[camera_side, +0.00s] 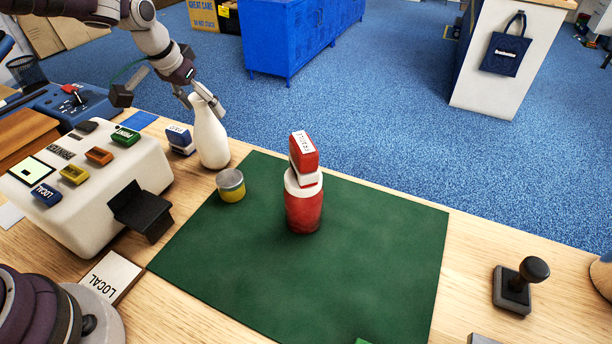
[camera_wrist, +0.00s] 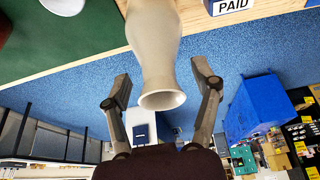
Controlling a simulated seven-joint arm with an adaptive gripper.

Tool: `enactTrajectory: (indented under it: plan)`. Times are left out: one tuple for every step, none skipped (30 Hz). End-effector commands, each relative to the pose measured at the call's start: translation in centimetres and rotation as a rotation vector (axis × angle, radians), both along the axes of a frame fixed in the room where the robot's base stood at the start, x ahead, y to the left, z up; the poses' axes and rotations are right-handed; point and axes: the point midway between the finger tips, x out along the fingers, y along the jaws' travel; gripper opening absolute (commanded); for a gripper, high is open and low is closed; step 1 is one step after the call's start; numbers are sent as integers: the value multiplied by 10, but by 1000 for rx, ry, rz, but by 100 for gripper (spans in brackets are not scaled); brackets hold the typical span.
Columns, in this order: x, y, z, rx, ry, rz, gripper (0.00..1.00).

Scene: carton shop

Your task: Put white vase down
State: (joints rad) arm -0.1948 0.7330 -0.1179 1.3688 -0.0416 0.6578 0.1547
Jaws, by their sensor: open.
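The white vase (camera_side: 211,140) stands upright on the wooden table, just beyond the back left corner of the green mat. My gripper (camera_side: 207,110) is at the vase's neck from above and behind. In the wrist view the vase (camera_wrist: 153,45) lies between the two fingers of my gripper (camera_wrist: 161,92), with its rim toward the palm. The fingers are spread, and a gap shows on each side of the neck. The vase's base is cut off at the top of the wrist view.
A blue-and-white PAID stamp (camera_side: 180,139) stands close left of the vase. A small yellow-and-grey tin (camera_side: 231,185) is in front of it. A red stamp (camera_side: 304,155) sits on a red-and-white jar (camera_side: 304,208) on the green mat (camera_side: 380,270). A white machine (camera_side: 100,190) stands left.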

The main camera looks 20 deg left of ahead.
Motion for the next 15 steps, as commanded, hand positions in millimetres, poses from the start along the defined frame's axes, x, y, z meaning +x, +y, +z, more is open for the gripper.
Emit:
enactTrajectory:
  plan:
    - [0,0,0,0,0,0,63]
    - [0,0,1,0,-1,0,63]
    - [0,0,4,0,-1,0,63]
    - [-1,0,7,0,-1,0,63]
    - [-2,0,12,1,-3,0,63]
    - [-5,0,19,1,-5,1,63]
    - [-8,0,25,1,-5,1,63]
    - [-11,0,32,1,-5,2,63]
    - [-14,0,42,1,-7,2,63]
    - [-17,0,49,2,-7,1,63]
    - [-20,0,56,1,-6,0,63]
    - [-25,0,66,1,-6,-1,63]
    - [-27,0,73,1,-7,-1,63]
    - [-30,0,80,2,-7,1,63]
    - [-34,0,88,2,-7,1,63]
